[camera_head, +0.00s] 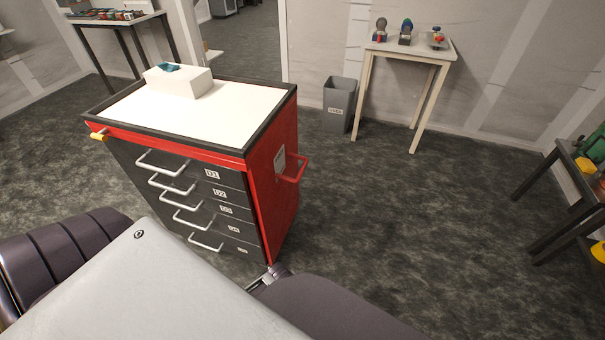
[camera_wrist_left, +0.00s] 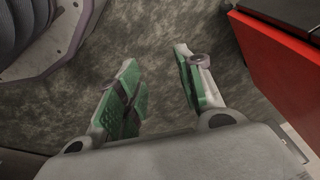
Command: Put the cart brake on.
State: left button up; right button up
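The cart (camera_head: 270,180) is a red cabinet with dark drawer fronts, white bar handles and a white top with a dark rim. A yellow-orange knob (camera_head: 98,136) sticks out at its upper front left corner. A red push handle (camera_head: 292,170) is on its right side. The wheels and any brake pedal are hidden. My left gripper (camera_wrist_left: 157,58) is open and empty above the floor, with a red side of the cart (camera_wrist_left: 280,65) to its right in the left wrist view. Part of my right gripper (camera_head: 268,277) shows near the cart's lower right front; its fingers are unclear.
A white box (camera_head: 178,82) with a teal item stands on the cart top. A grey bin (camera_head: 339,104) and a small table (camera_head: 408,52) stand behind to the right. Dark benches are at the right edge and back left. The floor right of the cart is clear.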

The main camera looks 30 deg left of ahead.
pick_arm(q)
jog(key=w+a+r+t+y+b, duration=0.1)
jog(key=w+r+y+b, duration=0.35)
jog(key=r, duration=1.15)
pick_arm(e)
notch_tip(320, 180, up, 12)
jog(key=w+a, duration=0.2)
jog(key=a, duration=0.1)
pick_arm(q)
jog(key=w+a+r+t+y, duration=0.1)
jog(key=w+r+y, duration=0.2)
jog(key=w, duration=0.4)
jog(key=w+a+r+m+t+y, duration=0.1)
jog(key=w+r+t+y, duration=0.1)
jog(key=w+r, duration=0.3)
jog(key=w+a+r+m+t+y+b, duration=0.1)
jog(key=w+r+y, duration=0.3)
jog(key=w, duration=0.5)
jog(key=shift+w+a+t, duration=0.15)
jog(key=shift+a+t, duration=0.1)
jog(key=shift+t, duration=0.25)
pick_arm(e)
jog(key=s+a+f, duration=0.1)
jog(key=s+f, duration=0.3)
jog(key=f, duration=1.1)
jog(key=shift+a+g+y, duration=0.2)
jog(key=shift+g+y, duration=0.2)
